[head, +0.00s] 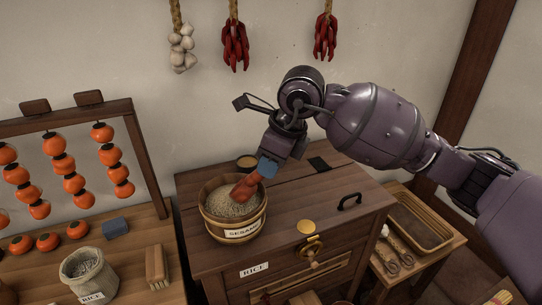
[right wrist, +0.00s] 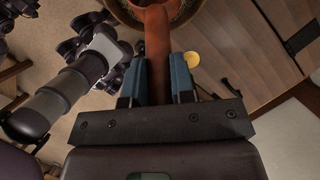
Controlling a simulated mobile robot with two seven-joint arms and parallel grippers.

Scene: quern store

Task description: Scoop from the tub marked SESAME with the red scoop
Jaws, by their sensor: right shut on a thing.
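The tub marked SESAME (head: 209,222) is a round wooden tub with a white label, filled with pale grain. It stands on a wooden chest. My right gripper (head: 268,167), with blue fingertips, is shut on the handle of the red scoop (head: 245,188) above the tub's right side. The scoop is tilted, and its lower end is inside the rim at the grain; how deep I cannot tell. In the right wrist view the scoop's handle (right wrist: 158,50) runs between the fingers (right wrist: 159,78), and the tub's rim shows at the top. My left gripper is not in view.
A sack marked RICE (head: 91,283), a brush (head: 157,267) and a blue block (head: 115,226) are on the left table, below a rack of persimmons (head: 68,165). The chest top right of the tub is mostly clear.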

